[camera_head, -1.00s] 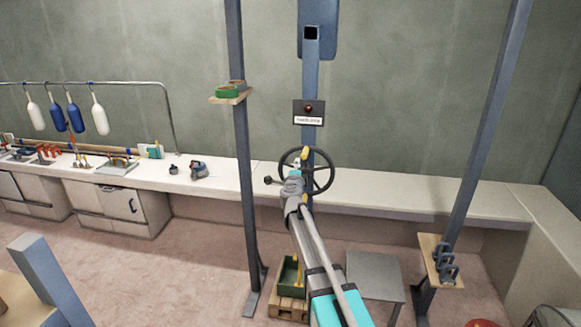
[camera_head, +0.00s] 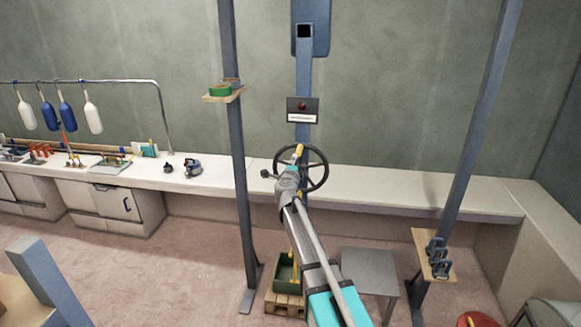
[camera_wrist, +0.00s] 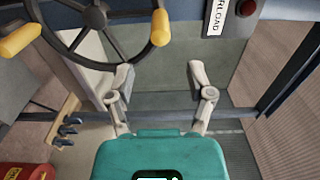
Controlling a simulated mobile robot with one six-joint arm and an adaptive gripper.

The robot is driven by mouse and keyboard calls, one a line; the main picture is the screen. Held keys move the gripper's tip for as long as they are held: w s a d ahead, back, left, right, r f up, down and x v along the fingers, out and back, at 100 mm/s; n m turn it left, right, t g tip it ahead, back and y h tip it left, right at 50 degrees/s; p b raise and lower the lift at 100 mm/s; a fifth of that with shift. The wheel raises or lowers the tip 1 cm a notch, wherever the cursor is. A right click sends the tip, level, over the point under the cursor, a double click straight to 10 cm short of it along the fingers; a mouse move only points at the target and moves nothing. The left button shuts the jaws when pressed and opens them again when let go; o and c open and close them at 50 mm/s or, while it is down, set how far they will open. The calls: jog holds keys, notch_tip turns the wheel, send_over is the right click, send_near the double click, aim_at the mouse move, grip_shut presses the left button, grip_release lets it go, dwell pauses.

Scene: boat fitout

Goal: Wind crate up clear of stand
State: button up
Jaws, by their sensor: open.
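The dark handwheel (camera_head: 318,184) is mounted on the blue column, with a yellow grip (camera_head: 298,151) near its top. In the wrist view the wheel (camera_wrist: 95,16) fills the upper left, with a yellow grip (camera_wrist: 160,27) just above and between my fingertips. My gripper (camera_wrist: 161,75) is open, its jaws apart and empty. In the head view my gripper (camera_head: 290,173) is in front of the wheel's left part and hides some of it. The green crate (camera_head: 283,284) is low by the column, on a wooden pallet-like stand (camera_head: 283,304), partly hidden by my arm.
A sign panel with a red lamp (camera_head: 303,106) is above the wheel. Blue posts stand left (camera_head: 238,150) and right (camera_head: 470,140); the right one bears a board with shackles (camera_head: 438,258). A grey low table (camera_head: 370,268) is right of the crate. The long bench (camera_head: 400,190) runs behind.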

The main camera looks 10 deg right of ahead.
aim_at(299, 151)
jog(key=shift+x, duration=5.4)
jog(key=shift+d, duration=0.1)
jog(key=c, duration=0.9)
